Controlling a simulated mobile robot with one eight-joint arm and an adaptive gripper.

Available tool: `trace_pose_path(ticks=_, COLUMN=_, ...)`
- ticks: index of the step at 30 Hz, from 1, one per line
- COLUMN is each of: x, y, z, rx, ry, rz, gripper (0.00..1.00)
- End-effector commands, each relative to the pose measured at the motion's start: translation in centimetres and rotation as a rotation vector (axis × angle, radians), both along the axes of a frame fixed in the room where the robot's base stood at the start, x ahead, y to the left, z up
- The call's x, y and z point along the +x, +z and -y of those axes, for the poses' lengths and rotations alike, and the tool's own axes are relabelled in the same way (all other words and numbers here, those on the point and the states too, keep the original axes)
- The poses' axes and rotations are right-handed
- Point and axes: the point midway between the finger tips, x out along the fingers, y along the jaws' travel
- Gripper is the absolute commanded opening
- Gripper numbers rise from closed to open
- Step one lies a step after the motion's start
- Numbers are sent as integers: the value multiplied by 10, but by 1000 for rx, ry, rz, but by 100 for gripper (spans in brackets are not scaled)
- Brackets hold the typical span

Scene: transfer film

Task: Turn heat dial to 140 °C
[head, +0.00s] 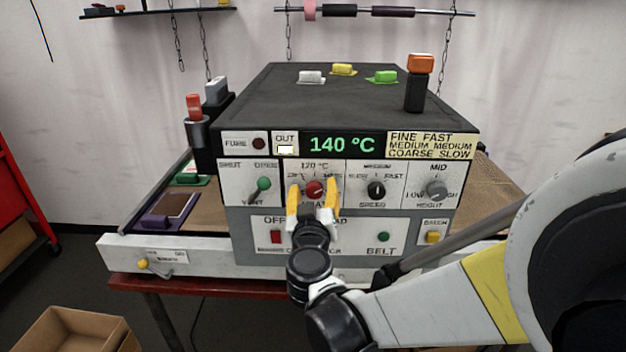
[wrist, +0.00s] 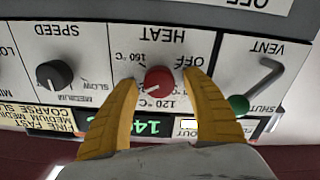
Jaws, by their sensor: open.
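The red heat dial (head: 314,187) is on the front panel of the black-topped machine. It also shows in the wrist view (wrist: 158,78), upside down, with its white pointer between the 160 °C and 120 °C marks. The green display (head: 341,145) above reads 140 °C. My gripper (head: 313,194) is open, with one yellow finger on each side of the dial. In the wrist view the fingertips (wrist: 162,80) flank the dial with gaps showing, and the display is partly hidden by a finger.
The green vent lever (head: 264,184) is left of the dial, and the black speed knob (head: 376,189) and grey height knob (head: 436,188) are right. Below are a red switch (head: 275,237), a green button (head: 383,237) and a yellow button (head: 432,237). The OUT window (head: 286,149) is lit.

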Motion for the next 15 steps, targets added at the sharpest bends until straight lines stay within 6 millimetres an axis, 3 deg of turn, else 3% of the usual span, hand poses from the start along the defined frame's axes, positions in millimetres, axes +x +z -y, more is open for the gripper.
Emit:
trace_pose_path(ticks=9, x=-67, y=0, z=-4, rx=0, ry=4, rz=0, gripper=56)
trace_pose_path(ticks=15, x=-101, y=0, z=-4, rx=0, ry=3, rz=0, gripper=56)
